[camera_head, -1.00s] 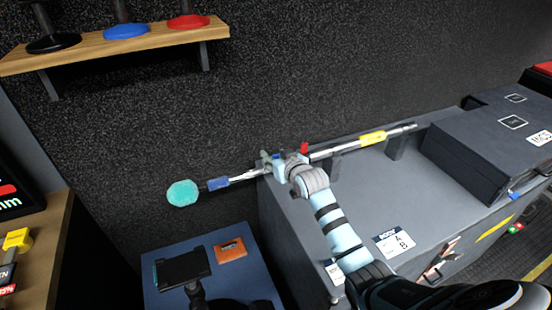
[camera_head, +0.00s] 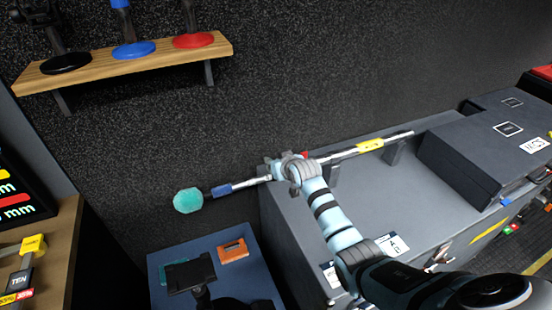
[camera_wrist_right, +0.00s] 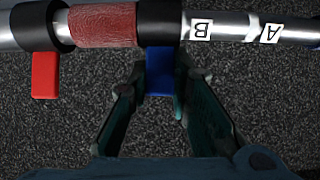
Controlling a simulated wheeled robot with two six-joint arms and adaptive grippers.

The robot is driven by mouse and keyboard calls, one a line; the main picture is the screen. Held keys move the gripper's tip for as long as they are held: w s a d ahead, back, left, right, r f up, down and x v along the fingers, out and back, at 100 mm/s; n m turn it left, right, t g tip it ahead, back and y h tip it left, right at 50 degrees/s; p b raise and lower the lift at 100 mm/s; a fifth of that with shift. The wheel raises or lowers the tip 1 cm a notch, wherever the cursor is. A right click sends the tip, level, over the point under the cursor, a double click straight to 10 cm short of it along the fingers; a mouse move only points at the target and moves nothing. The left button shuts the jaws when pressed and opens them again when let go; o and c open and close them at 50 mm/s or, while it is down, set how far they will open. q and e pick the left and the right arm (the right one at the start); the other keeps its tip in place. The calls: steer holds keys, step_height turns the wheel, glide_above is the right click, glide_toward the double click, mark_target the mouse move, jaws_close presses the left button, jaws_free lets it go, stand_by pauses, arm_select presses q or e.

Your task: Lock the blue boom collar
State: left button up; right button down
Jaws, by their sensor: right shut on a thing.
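The boom (camera_head: 345,155) is a silvery pole lying along the top of the grey case, with a teal microphone head (camera_head: 188,200) at its left end. In the right wrist view, the blue collar lever (camera_wrist_right: 160,72) hangs down from a black ring on the pole. My right gripper (camera_wrist_right: 160,82) has its fingers around this lever and is shut on it. In the head view my right gripper (camera_head: 280,168) is at the pole and hides the collar there. A red lever (camera_wrist_right: 45,75) hangs from another ring further left. My left gripper is not in view.
The pole has a yellow band (camera_head: 370,145) and rests on dark supports on the grey case (camera_head: 400,185). A dark box (camera_head: 490,150) stands at the right. A wooden shelf (camera_head: 130,65) is at upper left. A blue-topped surface (camera_head: 215,280) lies below the microphone head.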

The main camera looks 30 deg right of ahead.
steer(key=c, duration=1.4)
jaws_free()
steer(key=shift+c, duration=0.2)
steer(key=v, duration=1.2)
steer(key=shift+f, duration=0.1)
